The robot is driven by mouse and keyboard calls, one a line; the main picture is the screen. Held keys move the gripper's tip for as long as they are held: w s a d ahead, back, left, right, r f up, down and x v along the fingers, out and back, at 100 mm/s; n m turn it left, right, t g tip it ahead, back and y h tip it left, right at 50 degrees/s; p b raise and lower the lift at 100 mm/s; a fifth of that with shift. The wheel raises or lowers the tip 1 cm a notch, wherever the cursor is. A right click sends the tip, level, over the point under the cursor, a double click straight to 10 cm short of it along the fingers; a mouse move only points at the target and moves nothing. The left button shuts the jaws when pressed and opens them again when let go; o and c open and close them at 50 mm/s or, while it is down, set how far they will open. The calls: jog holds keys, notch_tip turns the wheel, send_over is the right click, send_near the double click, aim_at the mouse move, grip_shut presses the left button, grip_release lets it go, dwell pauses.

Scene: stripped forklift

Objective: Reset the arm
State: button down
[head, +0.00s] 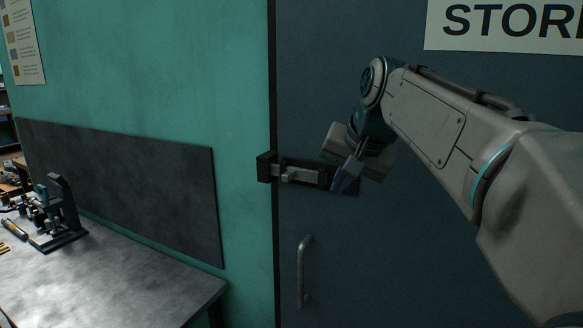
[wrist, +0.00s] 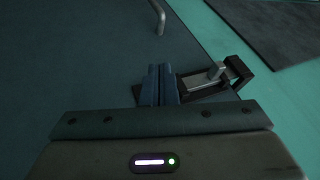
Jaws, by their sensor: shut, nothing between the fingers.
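My gripper (head: 346,180) is raised in front of a dark blue-grey door, at the right end of a sliding bolt latch (head: 304,175). In the wrist view my gripper (wrist: 160,84) has its two blue fingers together, with nothing between them. The latch (wrist: 213,80) lies just right of the fingers there, its light metal bolt reaching into the dark keeper at the door's edge. I cannot tell whether the fingers touch the latch. My arm comes in from the right in the head view, bent at the elbow.
The door (head: 400,260) has a vertical metal handle (head: 304,271) below the latch and a sign (head: 510,25) above. A workbench (head: 120,285) with a dark device (head: 58,215) stands at the left against a teal wall (head: 150,70). The space before the lower door looks clear.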

jog(key=s+d+f+n+g+h, duration=0.1)
jog(key=s+d+f+n, duration=0.1)
jog(key=s+f, duration=0.8)
jog(key=s+d+f+n+g+h, duration=0.1)
jog(key=s+d+f+g, duration=0.1)
jog(key=s+f, duration=0.8)
notch_tip(320, 180, down, 6)
jog(key=shift+s+f+n, duration=0.1)
jog(key=shift+s+n, duration=0.1)
jog(key=shift+n, duration=0.2)
